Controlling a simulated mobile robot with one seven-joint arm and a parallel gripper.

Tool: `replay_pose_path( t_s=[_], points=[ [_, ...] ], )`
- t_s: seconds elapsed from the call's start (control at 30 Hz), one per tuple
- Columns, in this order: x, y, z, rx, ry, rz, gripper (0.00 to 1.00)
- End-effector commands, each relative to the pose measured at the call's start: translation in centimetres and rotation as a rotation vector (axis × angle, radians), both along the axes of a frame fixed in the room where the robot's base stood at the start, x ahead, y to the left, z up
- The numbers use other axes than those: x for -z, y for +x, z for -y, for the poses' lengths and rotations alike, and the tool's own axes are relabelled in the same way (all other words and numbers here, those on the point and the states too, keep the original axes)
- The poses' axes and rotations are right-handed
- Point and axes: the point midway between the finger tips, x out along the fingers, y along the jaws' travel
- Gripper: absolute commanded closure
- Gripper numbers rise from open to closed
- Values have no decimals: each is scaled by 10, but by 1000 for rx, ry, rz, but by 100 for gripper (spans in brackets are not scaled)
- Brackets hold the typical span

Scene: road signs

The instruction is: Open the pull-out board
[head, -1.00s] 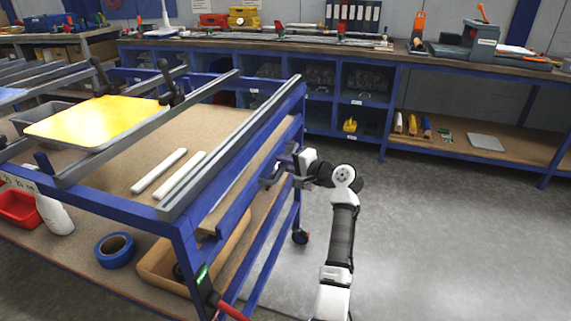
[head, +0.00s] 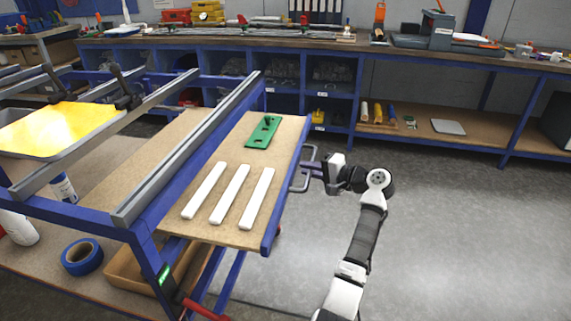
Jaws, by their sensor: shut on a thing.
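The pull-out board (head: 228,225) is a tan wooden panel with a blue front edge. It sticks out from the right side of the blue-framed workbench, under the grey rail (head: 190,145). Three white bars (head: 230,193) and a green plate with a dark knob (head: 263,132) lie on it. A grey D-shaped handle (head: 309,168) sits on its blue edge. My gripper (head: 314,170) is shut on the handle, with my arm reaching in from the lower right. The fingertips are small and partly hard to see.
Open grey floor (head: 450,230) lies to the right of my arm. A yellow sign plate (head: 55,125) is clamped on the workbench at left. Blue tape (head: 82,254) and a cardboard box (head: 135,262) are on the lower shelf. A long shelved bench (head: 330,45) stands at the back.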

Motion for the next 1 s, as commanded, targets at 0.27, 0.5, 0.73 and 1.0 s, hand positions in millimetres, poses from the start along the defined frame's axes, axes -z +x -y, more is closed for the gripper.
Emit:
replay_pose_path(
  t_s=[0.27, 0.5, 0.73, 1.0],
  points=[
    [0, -16, 51, 2, 0, -2, 100],
    [0, -23, 70, 2, 0, -1, 100],
    [1, -24, 74, 1, 0, -1, 100],
    [0, -23, 73, 2, -1, 0, 82]
  ],
)
